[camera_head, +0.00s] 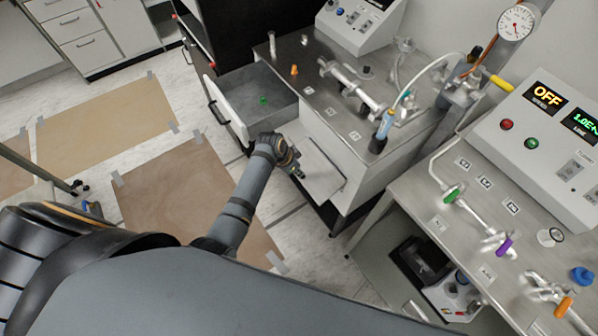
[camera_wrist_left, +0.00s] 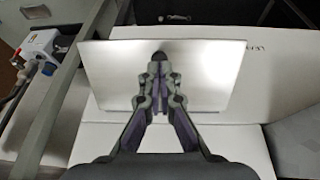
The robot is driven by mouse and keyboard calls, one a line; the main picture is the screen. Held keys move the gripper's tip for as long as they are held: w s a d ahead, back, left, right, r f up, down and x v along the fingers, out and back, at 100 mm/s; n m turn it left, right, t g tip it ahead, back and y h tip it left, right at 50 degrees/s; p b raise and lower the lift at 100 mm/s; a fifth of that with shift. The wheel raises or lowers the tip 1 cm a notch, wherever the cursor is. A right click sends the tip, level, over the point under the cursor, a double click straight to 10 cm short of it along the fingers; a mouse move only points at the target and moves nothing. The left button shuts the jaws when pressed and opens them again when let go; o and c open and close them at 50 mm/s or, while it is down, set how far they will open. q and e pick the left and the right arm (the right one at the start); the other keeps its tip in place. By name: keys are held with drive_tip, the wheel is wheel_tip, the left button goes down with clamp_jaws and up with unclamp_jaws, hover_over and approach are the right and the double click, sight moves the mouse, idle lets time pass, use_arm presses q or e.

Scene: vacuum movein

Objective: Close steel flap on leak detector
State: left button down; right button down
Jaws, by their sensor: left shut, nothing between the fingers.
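The steel flap (camera_head: 322,178) is a plain bright plate on the front of the white leak detector cabinet (camera_head: 372,178), under the steel worktop. In the head view it sticks out from the front, so it stands open. In the left wrist view the flap (camera_wrist_left: 205,75) fills the middle, with white housing (camera_wrist_left: 262,75) behind and beside it. My left gripper (camera_head: 292,164) is at the flap's left side in the head view. In the wrist view its closed fingers (camera_wrist_left: 160,58) overlap the plate, empty; I cannot tell whether they touch it. My right gripper is not in view.
An open drawer (camera_head: 225,106) with a small green item stands left of the flap. Glass piping (camera_head: 352,88) lies on the worktop above. A second bench (camera_head: 415,205) with valves and a display box (camera_head: 545,125) is at right.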

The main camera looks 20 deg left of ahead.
use_arm(q)
drive_tip(key=shift+w+d+f, duration=0.2)
drive_tip(key=shift+f, duration=0.45)
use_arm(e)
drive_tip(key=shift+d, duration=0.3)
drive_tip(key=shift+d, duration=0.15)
